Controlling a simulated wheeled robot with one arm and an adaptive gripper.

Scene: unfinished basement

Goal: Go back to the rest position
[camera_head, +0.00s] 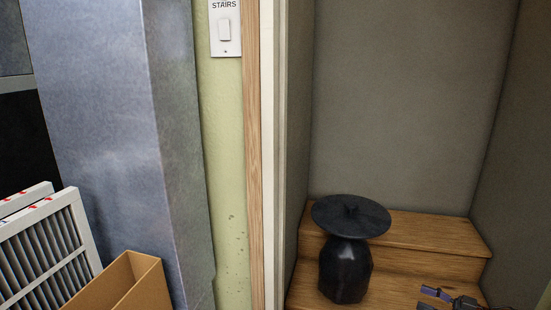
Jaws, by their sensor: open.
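My gripper (431,299) shows at the bottom right edge, partly cut off by the frame. Its dark fingers with bluish pads point left and stand apart, with nothing seen between them. It appears in front of the lower wooden step, to the right of a black faceted vessel with a wide round top (345,268). The gripper and the vessel are apart in the picture. Most of my arm is out of view.
Wooden steps (437,232) fill a grey-walled stairwell. A wooden door frame (253,150) and a wall switch labelled STAIRS (224,29) are left of it. A metal duct (105,130), white-framed filters (45,250) and an open cardboard box (125,287) crowd the left.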

